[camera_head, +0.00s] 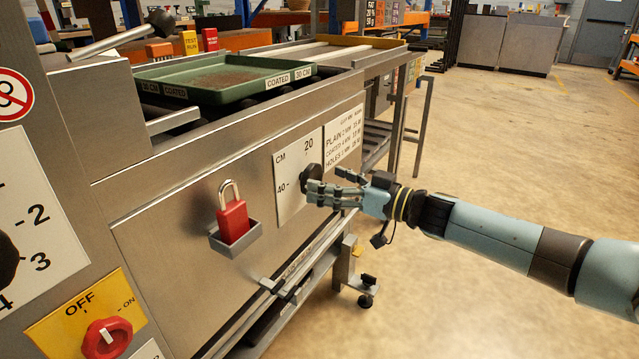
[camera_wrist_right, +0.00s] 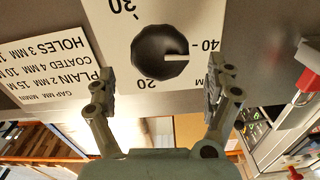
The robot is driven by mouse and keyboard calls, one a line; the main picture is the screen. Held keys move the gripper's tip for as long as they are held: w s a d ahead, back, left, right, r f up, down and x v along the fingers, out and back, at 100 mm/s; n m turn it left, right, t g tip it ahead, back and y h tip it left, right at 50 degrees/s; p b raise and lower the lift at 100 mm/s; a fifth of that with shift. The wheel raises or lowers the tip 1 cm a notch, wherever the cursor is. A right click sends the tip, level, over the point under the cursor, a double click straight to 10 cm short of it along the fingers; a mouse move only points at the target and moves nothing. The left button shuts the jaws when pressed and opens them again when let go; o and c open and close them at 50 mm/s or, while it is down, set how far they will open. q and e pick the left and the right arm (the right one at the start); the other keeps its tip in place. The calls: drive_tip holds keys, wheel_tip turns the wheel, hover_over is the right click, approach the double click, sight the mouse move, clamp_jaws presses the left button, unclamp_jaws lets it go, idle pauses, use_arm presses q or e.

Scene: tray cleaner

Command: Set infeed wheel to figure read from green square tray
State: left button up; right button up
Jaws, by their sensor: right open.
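The green tray (camera_head: 225,88) lies on top of the machine in the head view. Its front-right labels read "COATED" and "30 CM"; a brownish patch covers part of its floor. The infeed wheel (camera_head: 311,176) is a black knob on a white CM plate (camera_head: 287,203) on the machine's front. In the right wrist view the wheel (camera_wrist_right: 150,54) appears upside down among marks 20, 30 and 40; its white pointer lies close to the 40 mark. My right gripper (camera_head: 328,186) is open in front of the wheel, its fingertips (camera_wrist_right: 158,86) on either side. My left gripper is out of view.
A red padlock (camera_head: 232,220) sits in a metal holder left of the wheel plate. A red OFF/ON knob (camera_head: 106,338) and a numbered dial are at far left. A white chart (camera_head: 343,136) with PLAIN, COATED and HOLES lines is beside the wheel. The floor at right is open.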

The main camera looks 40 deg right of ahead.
drive_tip(key=shift+x, duration=1.3)
drive_tip(key=c, duration=1.2)
drive_tip(key=shift+o, duration=0.2)
drive_tip(key=shift+n, duration=0.3)
